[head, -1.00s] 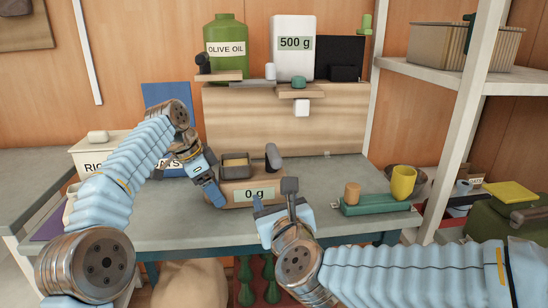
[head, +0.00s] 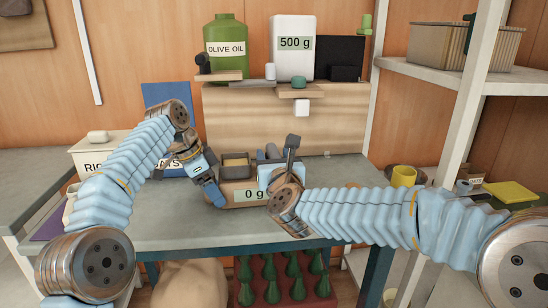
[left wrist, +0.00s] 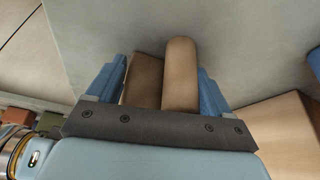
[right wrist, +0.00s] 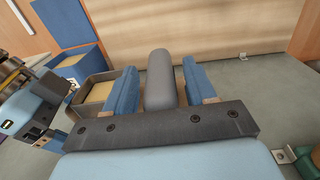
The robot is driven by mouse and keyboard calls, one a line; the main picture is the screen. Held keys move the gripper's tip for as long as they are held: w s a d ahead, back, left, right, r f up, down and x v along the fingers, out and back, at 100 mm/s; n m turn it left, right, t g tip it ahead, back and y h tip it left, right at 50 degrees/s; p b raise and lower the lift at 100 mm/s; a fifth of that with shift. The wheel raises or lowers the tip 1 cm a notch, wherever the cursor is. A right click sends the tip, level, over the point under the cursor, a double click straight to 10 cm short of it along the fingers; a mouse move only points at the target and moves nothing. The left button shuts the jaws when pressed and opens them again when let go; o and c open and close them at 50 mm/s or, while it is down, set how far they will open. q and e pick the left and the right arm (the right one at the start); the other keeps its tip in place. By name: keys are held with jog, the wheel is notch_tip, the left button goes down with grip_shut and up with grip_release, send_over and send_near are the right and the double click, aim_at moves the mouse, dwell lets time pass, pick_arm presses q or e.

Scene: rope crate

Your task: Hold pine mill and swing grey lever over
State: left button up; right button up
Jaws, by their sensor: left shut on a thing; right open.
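The pine mill (head: 232,187) stands on the table with a "0 g" label on its front and an open hopper (head: 236,161) on top. My left gripper (head: 213,193) is at its left side. In the left wrist view that gripper (left wrist: 158,85) is shut on a rounded brown wooden part of the mill. The grey lever (right wrist: 160,80) stands up in the right wrist view between the two blue fingers of my right gripper (right wrist: 158,88), which is open with small gaps beside it. In the head view, my right gripper (head: 275,163) hides much of the mill's right end.
A wooden shelf block (head: 330,120) stands behind, with a green olive oil can (head: 224,50) and a white 500 g box (head: 293,45). The table's front left (head: 180,230) is clear.

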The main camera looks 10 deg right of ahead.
grip_shut()
dwell(0.3)
jog(key=n+y, duration=0.1)
jog(key=y, duration=0.1)
jog(key=d+n+y, duration=0.1)
jog(key=shift+w+r+y, duration=0.1)
jog(key=shift+w+y, duration=0.05)
jog(key=shift+y, duration=0.25)
jog(key=shift+w+d+f+n+g+y, duration=0.15)
jog(key=shift+n+g+y, duration=0.25)
jog(key=shift+n+y, duration=0.35)
jog(key=shift+s+d+f+n+g+y, duration=0.1)
jog(key=shift+n+g+y, duration=0.4)
jog(key=shift+y, duration=0.35)
jog(key=shift+r+n, duration=0.1)
jog(key=shift+n, duration=0.15)
jog(key=shift+y, duration=0.3)
grip_release()
